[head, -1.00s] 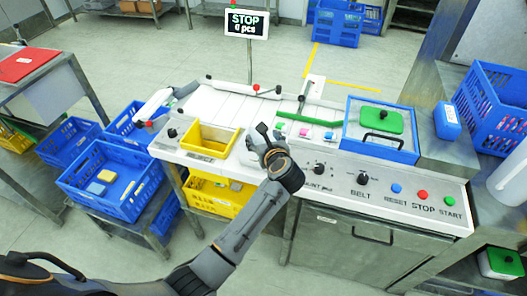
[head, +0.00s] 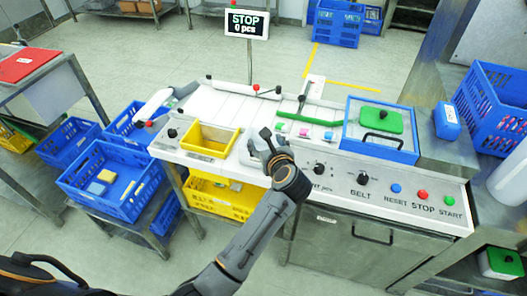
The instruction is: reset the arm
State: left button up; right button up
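My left arm comes in from the lower left and reaches over the front of the white machine panel. My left gripper (head: 266,143) is above the panel, just right of the yellow tray (head: 213,153). Its dark fingers look spread apart, with nothing seen between them. The gripper and wrist hide part of the panel and some of its lettering. My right gripper is not in view.
The panel carries black knobs (head: 362,178) and blue, red and green buttons (head: 422,195). A blue frame (head: 350,148) with a green lid (head: 381,121) stands on the right. Blue crates (head: 115,180) are at left. A display (head: 246,22) reads STOP.

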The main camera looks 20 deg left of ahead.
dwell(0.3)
pick_arm(q)
jog(key=s+a+f+m+t+h+b, duration=0.1)
jog(key=s+f+m+t+h+b, duration=0.2)
jog(key=f+m, duration=1.45)
jog(key=s+d+f+m+g+h+b, duration=0.1)
jog(key=s+f+m+h, duration=0.1)
jog(key=s+f+m, duration=0.65)
jog(key=s+d+f+m+g+h, duration=0.1)
jog(key=s+f+m+g+h, duration=0.3)
jog(key=f, duration=0.8)
jog(key=s+a+f+m+g, duration=0.3)
jog(key=s+f+m, duration=0.2)
jog(key=s, duration=0.7)
jog(key=s+a+f+m+g+y+b, duration=0.1)
jog(key=s+a+f+m+g, duration=0.1)
jog(key=s+f, duration=0.6)
jog(key=s+a+f+m+g+y+b, duration=0.1)
jog(key=s+a+f+m+g, duration=0.2)
jog(key=s, duration=1.3)
notch_tip(320, 180, down, 4)
jog(key=a+m, duration=0.1)
jog(key=m, duration=0.3)
jog(key=shift+s+a+r+m+g, duration=0.15)
jog(key=shift+s+a+m+g, duration=0.15)
jog(key=shift+a, duration=0.1)
